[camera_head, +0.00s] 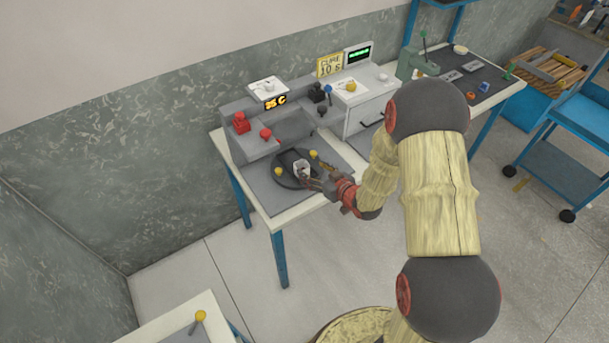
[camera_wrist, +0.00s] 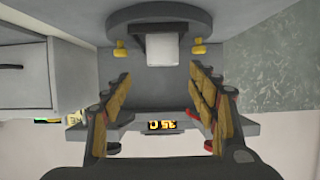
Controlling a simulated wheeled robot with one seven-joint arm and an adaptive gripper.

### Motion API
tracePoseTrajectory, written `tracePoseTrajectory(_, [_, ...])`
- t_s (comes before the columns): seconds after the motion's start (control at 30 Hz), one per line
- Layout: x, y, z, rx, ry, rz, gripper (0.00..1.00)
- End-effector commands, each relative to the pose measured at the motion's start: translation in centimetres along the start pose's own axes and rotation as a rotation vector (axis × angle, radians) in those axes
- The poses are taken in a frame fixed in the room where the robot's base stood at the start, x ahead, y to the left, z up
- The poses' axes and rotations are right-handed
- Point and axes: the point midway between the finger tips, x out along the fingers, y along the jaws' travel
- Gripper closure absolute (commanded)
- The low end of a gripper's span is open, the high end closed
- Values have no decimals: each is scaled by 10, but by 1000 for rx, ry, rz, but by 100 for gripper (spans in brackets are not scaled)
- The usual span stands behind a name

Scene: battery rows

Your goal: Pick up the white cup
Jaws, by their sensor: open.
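The white cup (camera_head: 301,168) stands on a dark round plate (camera_head: 283,181) on the near workbench. In the wrist view, which is upside down, the cup (camera_wrist: 162,51) shows at the top centre, in front of the dark plate (camera_wrist: 190,14). My gripper (camera_head: 316,178) is just right of the cup in the head view and partly covers it. In the wrist view my gripper (camera_wrist: 160,76) is open, with its fingers spread to either side of the cup's line. Nothing is held, and I cannot tell whether a finger touches the cup.
Yellow knobs flank the cup, one on the left (camera_head: 278,171) and one on the right (camera_head: 313,154). Behind stands a grey console (camera_head: 237,146) with red knobs and a "35 C" display (camera_head: 275,102). A white box unit (camera_head: 370,101) stands to its right.

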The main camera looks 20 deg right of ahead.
Motion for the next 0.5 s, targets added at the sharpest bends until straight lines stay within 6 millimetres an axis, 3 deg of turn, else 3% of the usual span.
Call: tracePoseTrajectory(0.5, [44, -4, 6, 4, 11, -9, 41])
